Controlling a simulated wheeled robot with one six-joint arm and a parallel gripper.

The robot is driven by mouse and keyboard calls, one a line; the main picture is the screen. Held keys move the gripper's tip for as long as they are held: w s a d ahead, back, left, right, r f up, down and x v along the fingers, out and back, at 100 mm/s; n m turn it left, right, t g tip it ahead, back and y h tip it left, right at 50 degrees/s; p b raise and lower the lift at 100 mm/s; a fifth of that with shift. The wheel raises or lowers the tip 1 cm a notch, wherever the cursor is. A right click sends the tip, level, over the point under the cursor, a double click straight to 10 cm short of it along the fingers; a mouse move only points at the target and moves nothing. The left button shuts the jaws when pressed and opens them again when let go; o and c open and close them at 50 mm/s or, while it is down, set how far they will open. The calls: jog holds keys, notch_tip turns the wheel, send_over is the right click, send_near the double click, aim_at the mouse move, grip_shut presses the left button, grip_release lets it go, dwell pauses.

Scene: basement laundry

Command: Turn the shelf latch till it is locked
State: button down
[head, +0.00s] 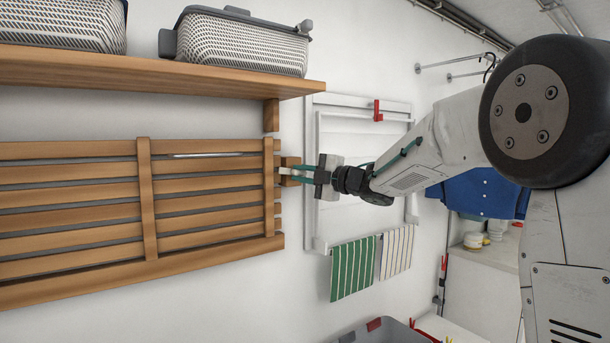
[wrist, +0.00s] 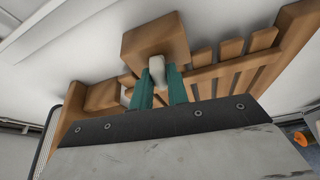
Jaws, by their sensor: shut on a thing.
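The slatted wooden shelf (head: 205,200) is folded up flat against the wall on the left in the head view. Its slats also show in the wrist view (wrist: 228,80). The shelf latch (head: 290,161) is a small wooden block at the shelf's right edge. In the wrist view the latch (wrist: 155,38) has a pale grip part between my teal fingers. My gripper (head: 288,174) reaches it from the right and is shut on it; its fingers also show in the wrist view (wrist: 159,80). The latch's exact angle is partly hidden by the fingers.
An upper wooden shelf (head: 150,70) with baskets (head: 243,45) overhangs the slatted shelf. A white wall frame (head: 313,200) with a red clip stands behind my gripper. Striped cloths (head: 354,268) hang below it. A grey bin (head: 388,334) stands at the bottom.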

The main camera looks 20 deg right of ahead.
jog(key=shift+n, duration=0.8)
jog(key=c, duration=1.4)
grip_release()
jog(key=shift+s+d, duration=0.2)
jog(key=shift+d, duration=0.05)
jog(key=v, duration=0.7)
jog(key=shift+r, duration=0.2)
jog(key=shift+s+d, duration=0.1)
